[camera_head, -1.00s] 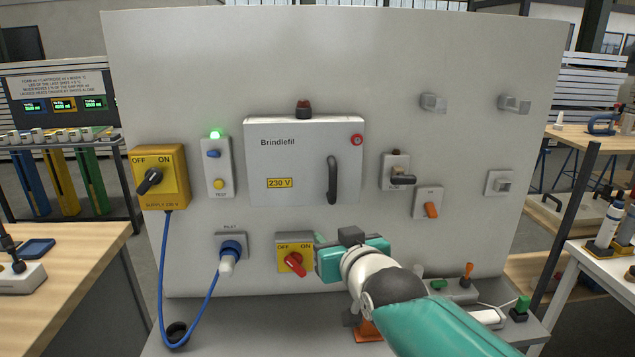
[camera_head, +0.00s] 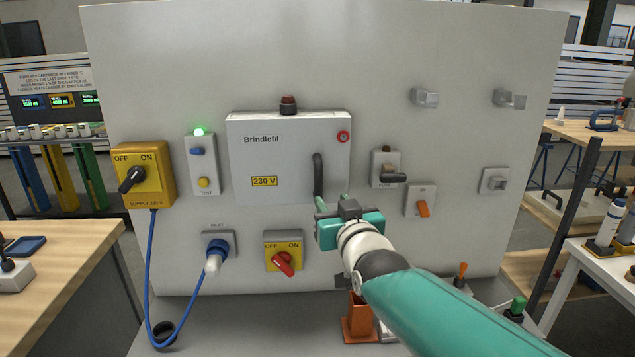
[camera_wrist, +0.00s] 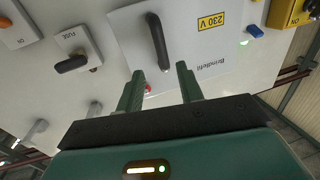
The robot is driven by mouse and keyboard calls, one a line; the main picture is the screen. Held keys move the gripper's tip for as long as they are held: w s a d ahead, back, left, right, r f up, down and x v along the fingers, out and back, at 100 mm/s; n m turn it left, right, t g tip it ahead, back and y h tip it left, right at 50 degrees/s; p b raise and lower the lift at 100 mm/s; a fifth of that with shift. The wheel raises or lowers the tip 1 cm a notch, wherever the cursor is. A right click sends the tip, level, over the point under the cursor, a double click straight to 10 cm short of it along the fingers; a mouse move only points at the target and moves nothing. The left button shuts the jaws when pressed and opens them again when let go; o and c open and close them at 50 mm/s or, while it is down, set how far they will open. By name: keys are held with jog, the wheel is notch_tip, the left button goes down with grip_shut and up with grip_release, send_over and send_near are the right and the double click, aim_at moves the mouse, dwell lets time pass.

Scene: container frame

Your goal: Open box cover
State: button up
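The box cover (camera_head: 285,160) is a light grey door marked "Brindlefil" with a "230 V" label, shut on the upright panel. Its dark handle (camera_head: 318,175) stands upright near the door's lower right. My gripper (camera_head: 332,207) is just below the handle in the head view, its tips near the handle's lower end. In the wrist view the door (camera_wrist: 205,50) appears upside down, and the handle (camera_wrist: 158,42) lies ahead of the fingers. The two green fingers (camera_wrist: 162,90) are apart with nothing between them.
A yellow supply switch (camera_head: 147,175) with a blue cable is at the left. A yellow switch with a red knob (camera_head: 283,252) is below the door. A fuse switch (camera_head: 389,170) and an orange switch (camera_head: 420,200) sit right of the handle. An orange holder (camera_head: 360,318) stands on the ledge.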

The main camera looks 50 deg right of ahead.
aim_at(320, 184)
jog(key=x, duration=1)
jog(key=shift+w, duration=0.25)
jog(key=shift+d, duration=0.1)
grip_shut()
